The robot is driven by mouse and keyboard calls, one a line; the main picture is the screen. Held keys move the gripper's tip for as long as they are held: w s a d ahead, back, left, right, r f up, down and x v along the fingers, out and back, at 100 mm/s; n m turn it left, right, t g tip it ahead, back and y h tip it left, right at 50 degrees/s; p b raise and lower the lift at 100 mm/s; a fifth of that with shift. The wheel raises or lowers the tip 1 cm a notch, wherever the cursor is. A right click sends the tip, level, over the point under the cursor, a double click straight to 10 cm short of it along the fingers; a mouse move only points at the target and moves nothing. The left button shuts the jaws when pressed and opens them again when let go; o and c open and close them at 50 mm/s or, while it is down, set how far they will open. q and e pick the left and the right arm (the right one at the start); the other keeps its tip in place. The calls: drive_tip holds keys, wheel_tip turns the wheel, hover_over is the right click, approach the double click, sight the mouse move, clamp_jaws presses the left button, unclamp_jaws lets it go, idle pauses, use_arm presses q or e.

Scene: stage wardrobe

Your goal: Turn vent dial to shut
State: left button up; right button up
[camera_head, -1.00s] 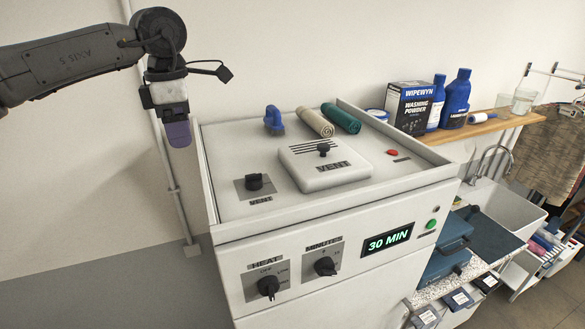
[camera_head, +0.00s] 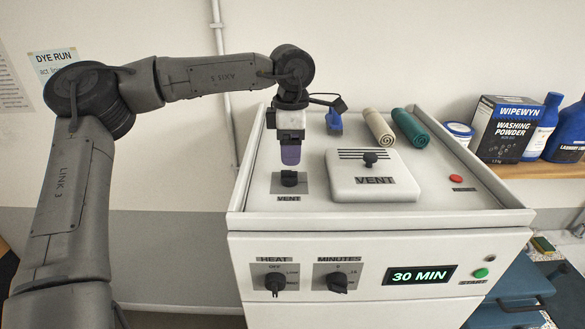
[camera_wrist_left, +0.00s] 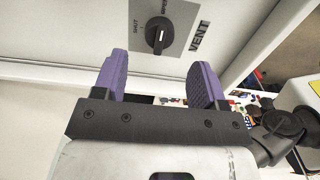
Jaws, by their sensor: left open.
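The vent dial (camera_head: 289,178) is a black knob on a grey plate marked VENT, on the top left of the white machine. In the left wrist view the dial (camera_wrist_left: 159,35) shows beyond the fingertips, with SHUT and another, partly hidden word on its plate. My left gripper (camera_head: 290,155) is above the dial, pointing down, with purple fingers. The left wrist view shows its two fingers (camera_wrist_left: 160,75) spread apart with nothing between them. The fingers are not touching the dial. My right gripper is not in view.
A white vent lid (camera_head: 372,190) with a black knob stands right of the dial. A blue brush (camera_head: 334,123) and two rolled towels, beige (camera_head: 378,126) and green (camera_head: 410,128), lie behind. A red button (camera_head: 456,178) is at right. The machine has a raised rim (camera_head: 380,219).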

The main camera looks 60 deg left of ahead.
sight(292, 171)
use_arm(q)
wheel_tip(292, 171, down, 5)
drive_tip(key=shift+p, duration=0.75)
drive_tip(key=shift+f, duration=0.9)
drive_tip(key=c, duration=0.9)
